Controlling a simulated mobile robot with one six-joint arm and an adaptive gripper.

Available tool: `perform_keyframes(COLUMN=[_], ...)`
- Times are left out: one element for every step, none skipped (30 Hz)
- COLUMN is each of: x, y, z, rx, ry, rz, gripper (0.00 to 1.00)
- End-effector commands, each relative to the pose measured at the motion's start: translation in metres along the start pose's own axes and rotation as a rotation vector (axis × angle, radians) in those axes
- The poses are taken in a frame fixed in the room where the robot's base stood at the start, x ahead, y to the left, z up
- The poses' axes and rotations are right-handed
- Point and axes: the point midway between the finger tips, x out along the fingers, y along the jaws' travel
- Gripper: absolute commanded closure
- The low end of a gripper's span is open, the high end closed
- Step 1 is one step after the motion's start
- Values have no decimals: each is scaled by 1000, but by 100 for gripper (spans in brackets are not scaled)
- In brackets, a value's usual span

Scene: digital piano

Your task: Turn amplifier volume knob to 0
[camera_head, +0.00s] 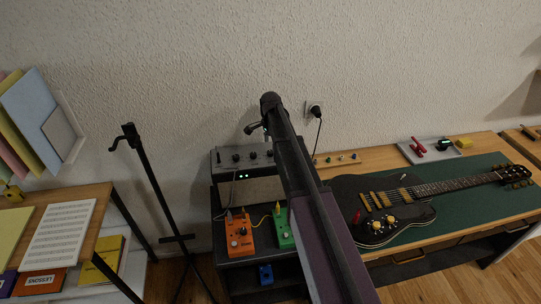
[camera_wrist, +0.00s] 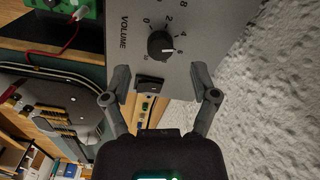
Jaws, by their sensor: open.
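The amplifier (camera_head: 226,165) is a grey box at the back of the dark stand, with several dark knobs on its panel. In the wrist view its panel (camera_wrist: 220,28) shows large, with the word VOLUME beside a black round volume knob (camera_wrist: 160,46). The knob's white mark points right, toward the 6 on the printed scale. My gripper (camera_wrist: 160,80) is open and empty. Its fingertips are spread on either side of a black switch (camera_wrist: 151,84), just below the knob in the picture, and not around the knob. In the head view my gripper (camera_head: 253,128) is small and partly hidden by my arm.
An orange pedal (camera_head: 239,235) and a green pedal (camera_head: 284,228) sit in front of the amplifier. A black guitar (camera_head: 385,208) lies on a green mat (camera_head: 455,205) to the right. A black stand (camera_head: 150,185) rises at the left. The wall is close behind.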

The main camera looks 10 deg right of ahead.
Motion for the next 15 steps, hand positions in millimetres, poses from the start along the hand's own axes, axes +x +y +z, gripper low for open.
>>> perform_keyframes(x=[8, 10, 14, 16, 18, 21, 23, 25, 28, 29, 31, 33, 34, 35, 36], y=[0, 0, 0, 0, 0, 0, 0, 0, 0, 0, 0, 0, 0, 0, 0], z=[0, 0, 0, 0, 0, 0, 0, 0, 0, 0, 0, 0, 0, 0, 0], rx=[0, 0, 0, 0, 0, 0, 0, 0, 0, 0, 0, 0, 0, 0, 0], ry=[0, 0, 0, 0, 0, 0, 0, 0, 0, 0, 0, 0, 0, 0, 0], rz=[0, 0, 0, 0, 0, 0, 0, 0, 0, 0, 0, 0, 0, 0, 0], gripper=[24, 24, 24, 24, 24, 24, 24, 24, 24, 24, 24, 24, 24, 24, 24])
